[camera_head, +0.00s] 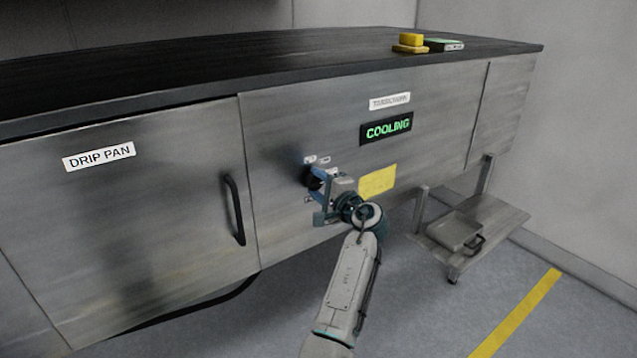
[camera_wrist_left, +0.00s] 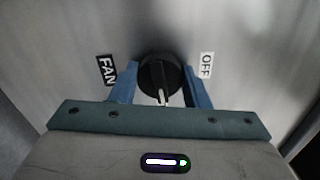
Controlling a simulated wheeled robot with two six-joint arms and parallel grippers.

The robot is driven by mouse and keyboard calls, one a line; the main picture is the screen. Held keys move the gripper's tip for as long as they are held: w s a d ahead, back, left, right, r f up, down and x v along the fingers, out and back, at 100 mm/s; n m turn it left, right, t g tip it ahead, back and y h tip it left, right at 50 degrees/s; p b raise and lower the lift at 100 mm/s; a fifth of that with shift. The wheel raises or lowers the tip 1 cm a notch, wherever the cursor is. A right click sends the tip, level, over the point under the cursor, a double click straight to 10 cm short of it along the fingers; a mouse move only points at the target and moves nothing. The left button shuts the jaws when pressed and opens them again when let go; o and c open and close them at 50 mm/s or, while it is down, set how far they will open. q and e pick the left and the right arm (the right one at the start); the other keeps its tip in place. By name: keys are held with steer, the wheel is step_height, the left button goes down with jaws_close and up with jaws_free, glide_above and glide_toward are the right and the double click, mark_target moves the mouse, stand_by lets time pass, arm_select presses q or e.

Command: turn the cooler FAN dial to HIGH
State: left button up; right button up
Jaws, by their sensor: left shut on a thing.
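The black round FAN dial (camera_head: 311,179) is on the steel front panel of the cooler in the head view. In the left wrist view the dial (camera_wrist_left: 157,73) sits between the two blue fingers of my left gripper (camera_wrist_left: 160,79), which is shut on it. Its white pointer mark aims toward the bottom of that view. A FAN label (camera_wrist_left: 106,70) is left of the dial and an OFF label (camera_wrist_left: 206,64) is right of it, both turned sideways. Other markings are hidden by the gripper. My left gripper (camera_head: 317,190) also shows in the head view. My right gripper is not in view.
A lit green COOLING display (camera_head: 386,128) and a yellow note (camera_head: 377,181) are right of the dial. A door marked DRIP PAN (camera_head: 99,157) with a black handle (camera_head: 234,210) is to the left. A low metal stand (camera_head: 490,225) is at right. Yellow and green items lie on the countertop.

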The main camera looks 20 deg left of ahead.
arm_select(q)
steer(key=shift+a+r+m, duration=0.1)
steer(key=shift+r+m, duration=0.1)
steer(key=shift+m, duration=0.3)
steer(key=o, duration=0.9)
steer(key=shift+o, duration=0.4)
steer(key=shift+a+f, duration=0.1)
steer(key=shift+f, duration=0.05)
